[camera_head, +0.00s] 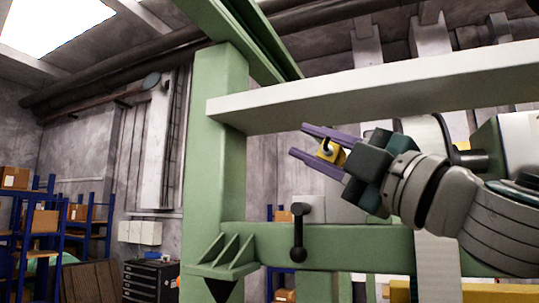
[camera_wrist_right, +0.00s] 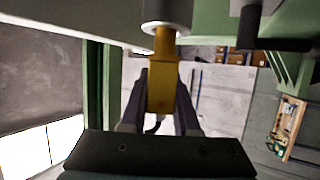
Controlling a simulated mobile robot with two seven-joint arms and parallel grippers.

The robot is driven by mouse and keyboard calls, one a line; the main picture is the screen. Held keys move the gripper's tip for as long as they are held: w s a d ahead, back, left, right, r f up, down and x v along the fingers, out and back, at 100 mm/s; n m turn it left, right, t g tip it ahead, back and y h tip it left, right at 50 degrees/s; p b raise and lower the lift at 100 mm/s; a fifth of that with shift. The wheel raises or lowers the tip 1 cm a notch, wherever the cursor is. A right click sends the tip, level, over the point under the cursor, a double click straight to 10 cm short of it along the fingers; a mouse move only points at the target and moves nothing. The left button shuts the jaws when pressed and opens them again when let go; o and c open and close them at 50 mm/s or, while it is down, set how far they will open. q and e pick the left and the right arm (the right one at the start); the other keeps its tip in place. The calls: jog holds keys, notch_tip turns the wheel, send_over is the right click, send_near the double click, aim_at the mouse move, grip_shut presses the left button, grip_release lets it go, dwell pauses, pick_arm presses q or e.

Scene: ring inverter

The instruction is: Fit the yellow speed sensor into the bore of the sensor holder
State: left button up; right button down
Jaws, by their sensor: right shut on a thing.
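The yellow speed sensor (camera_head: 331,153) sits between the purple fingers of my right gripper (camera_head: 299,139), below the pale beam. In the right wrist view, the right gripper is shut on the sensor's wide yellow body (camera_wrist_right: 162,88). The sensor's narrower neck points up to a pale grey round collar (camera_wrist_right: 167,12), which looks like the sensor holder. The neck's top end meets the collar's lower edge in the picture; I cannot tell whether it is inside the bore. I cannot make out the holder in the head view. My left gripper is not in view.
The pale beam (camera_head: 370,92) runs just above my right gripper. A green post (camera_head: 215,160) stands to the left and a green crossbar (camera_head: 350,246) runs below. A black lever-like part (camera_head: 298,230) stands on the crossbar side. Blue shelves (camera_head: 92,228) are far away.

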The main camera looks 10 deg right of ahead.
jog(key=shift+w+d, duration=0.3)
jog(key=shift+w, duration=0.15)
jog(key=shift+w+d+b, duration=0.15)
jog(key=shift+w+b, duration=0.1)
jog(key=shift+b, duration=0.15)
jog(key=shift+w, duration=0.1)
jog(key=c, duration=0.6)
grip_release()
